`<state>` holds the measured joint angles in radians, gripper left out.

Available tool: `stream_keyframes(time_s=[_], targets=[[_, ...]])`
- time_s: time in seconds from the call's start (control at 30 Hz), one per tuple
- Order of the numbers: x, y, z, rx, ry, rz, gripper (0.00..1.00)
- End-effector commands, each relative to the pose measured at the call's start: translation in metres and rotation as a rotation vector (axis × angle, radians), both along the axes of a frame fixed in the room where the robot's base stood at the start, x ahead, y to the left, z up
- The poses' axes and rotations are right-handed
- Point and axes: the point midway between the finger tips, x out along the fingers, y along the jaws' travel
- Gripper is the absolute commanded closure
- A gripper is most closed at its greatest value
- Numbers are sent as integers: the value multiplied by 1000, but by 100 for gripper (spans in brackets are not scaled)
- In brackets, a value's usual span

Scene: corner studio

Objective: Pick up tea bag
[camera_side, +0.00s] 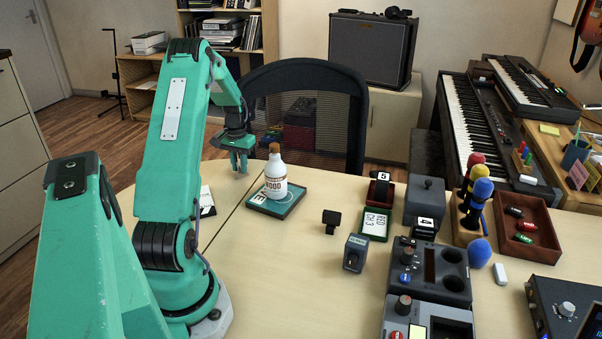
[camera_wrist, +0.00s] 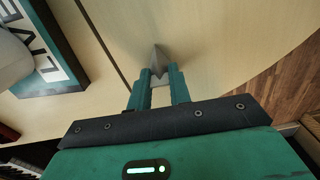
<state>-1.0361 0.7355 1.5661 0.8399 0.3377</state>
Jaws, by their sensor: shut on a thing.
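My gripper (camera_wrist: 161,75) is shut on a small grey pointed thing, which looks like the tea bag (camera_wrist: 158,57). The tea bag's tip sticks out past the fingertips in the wrist view, with pale tabletop behind it. In the side view my gripper (camera_side: 240,163) points down over the back left part of the table, left of a white bottle. The tea bag cannot be made out there. Whether it touches the table is hard to tell.
The white bottle (camera_side: 276,178) with a brown cap stands on a teal-edged lettered tray (camera_side: 285,207), right of my gripper. The tray (camera_wrist: 48,88) also shows in the wrist view. A black mesh chair (camera_side: 310,95) stands behind the table. The table's front middle (camera_side: 290,285) is clear.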

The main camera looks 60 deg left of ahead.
Motion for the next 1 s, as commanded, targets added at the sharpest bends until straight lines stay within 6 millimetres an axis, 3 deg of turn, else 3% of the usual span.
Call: stream_keyframes(time_s=[0.47, 0.77, 1.0], targets=[[0, 0, 7, 1, -1, 0, 100], [0, 1, 44, 3, -2, 0, 100], [21, -38, 67, 3, -2, -4, 100]])
